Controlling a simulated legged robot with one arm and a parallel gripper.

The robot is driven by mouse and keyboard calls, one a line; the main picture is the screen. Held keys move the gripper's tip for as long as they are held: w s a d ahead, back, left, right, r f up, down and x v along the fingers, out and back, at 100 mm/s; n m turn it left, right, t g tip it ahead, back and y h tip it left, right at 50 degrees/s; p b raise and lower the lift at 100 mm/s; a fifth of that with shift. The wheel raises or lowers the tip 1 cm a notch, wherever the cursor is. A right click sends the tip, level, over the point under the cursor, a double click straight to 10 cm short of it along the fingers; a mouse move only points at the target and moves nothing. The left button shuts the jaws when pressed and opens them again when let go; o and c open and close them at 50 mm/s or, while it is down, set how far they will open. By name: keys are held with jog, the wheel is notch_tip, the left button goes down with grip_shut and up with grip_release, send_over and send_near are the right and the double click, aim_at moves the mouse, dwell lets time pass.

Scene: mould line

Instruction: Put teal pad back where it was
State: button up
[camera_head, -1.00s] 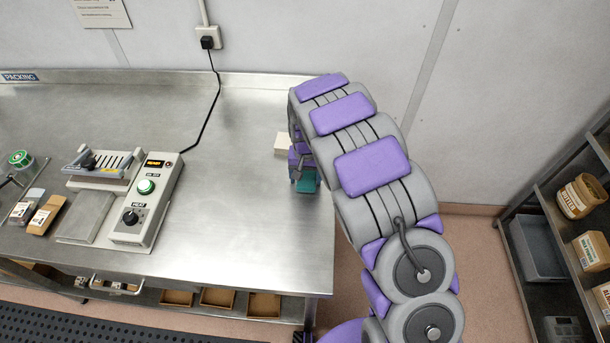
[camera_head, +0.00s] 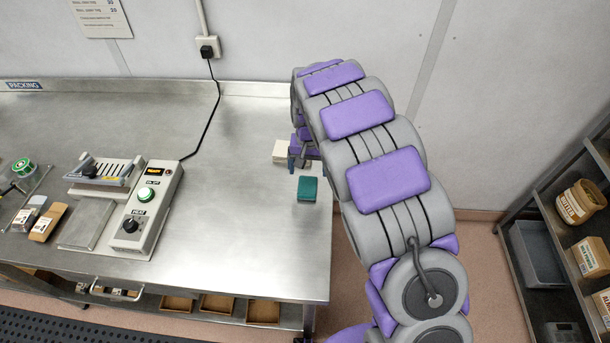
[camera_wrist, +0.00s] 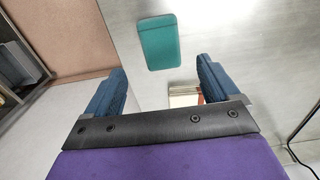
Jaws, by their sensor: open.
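The teal pad (camera_head: 307,188) lies flat on the steel table, near its right edge. It also shows in the wrist view (camera_wrist: 160,41), ahead of the fingertips and apart from them. My gripper (camera_wrist: 161,88) is open, with nothing between its two blue fingers. In the head view my gripper (camera_head: 298,163) is just behind the pad, mostly hidden by my arm. A small cream block or stack (camera_head: 280,151) sits on the table behind the pad, beside my gripper; part of it shows between the fingers in the wrist view (camera_wrist: 186,96).
A sealing machine with a control box (camera_head: 146,210) stands on the steel table (camera_head: 240,230) to the left. Its black cord runs to a wall socket (camera_head: 207,47). The table between the box and the pad is clear. A shelf rack (camera_head: 560,240) with jars stands at right.

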jog(key=s+d+r, duration=1.1)
jog(key=s+r, duration=0.2)
jog(key=r, duration=0.1)
jog(key=s+d+r, duration=0.1)
jog(key=s+d, duration=0.1)
jog(key=s, duration=1.1)
jog(key=s+d+r+g, duration=0.1)
jog(key=s+d, duration=0.2)
jog(key=s, duration=1.1)
jog(key=shift+g, duration=0.3)
jog(key=shift+d, duration=0.1)
jog(key=shift+n, duration=0.3)
